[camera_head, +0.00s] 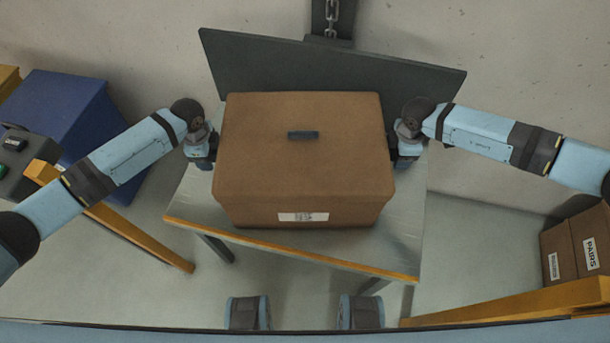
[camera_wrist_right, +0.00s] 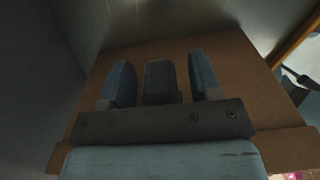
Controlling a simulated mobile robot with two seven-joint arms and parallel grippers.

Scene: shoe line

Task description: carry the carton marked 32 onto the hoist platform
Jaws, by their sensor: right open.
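A large brown carton (camera_head: 305,165) with a dark slot in its lid and a white front label (camera_head: 303,217) is in the middle of the head view. The label's mark is too small to read. The carton appears to rest upright on the grey hoist platform (camera_head: 400,215), which has an orange front edge. My left gripper (camera_head: 208,150) is at the carton's left side; its fingers are hidden. My right gripper (camera_head: 400,150) is at the right side. In the right wrist view its open fingers (camera_wrist_right: 160,82) stand either side of a dark handle (camera_wrist_right: 160,80) on the carton.
A dark back panel (camera_head: 250,70) and a chain (camera_head: 331,18) stand behind the carton. A blue bin (camera_head: 60,110) is at the left. Brown cartons (camera_head: 592,240) are at the lower right, near a yellow rail (camera_head: 510,303). Another yellow rail (camera_head: 130,228) slants at the left.

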